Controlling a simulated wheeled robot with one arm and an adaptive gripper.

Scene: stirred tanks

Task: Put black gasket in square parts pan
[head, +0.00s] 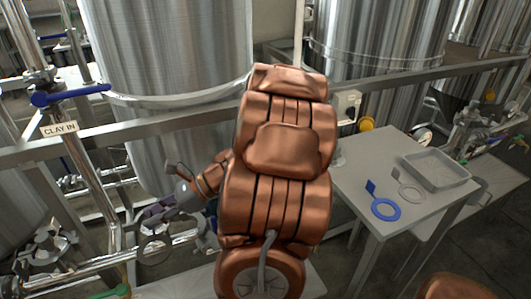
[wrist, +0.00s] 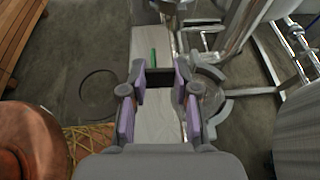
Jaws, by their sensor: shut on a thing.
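My gripper (head: 160,216) is at the lower left in the head view, beside the copper arm and near the pipes. In the wrist view its purple-padded fingers (wrist: 160,82) are closed on a dark piece. This fits the black gasket (head: 141,252), whose dark ring shows just below the fingers in the head view. The square parts pan (head: 452,185) is a shallow grey tray on the small table at the right, well apart from my gripper. It looks empty.
The small grey table (head: 375,165) also bears a blue gasket (head: 385,217) and a pale gasket (head: 412,194), both left of the pan. Steel tanks (head: 170,50), a long rail and pipes stand behind and left of the arm. A blue-handled valve (head: 70,95) is at the left.

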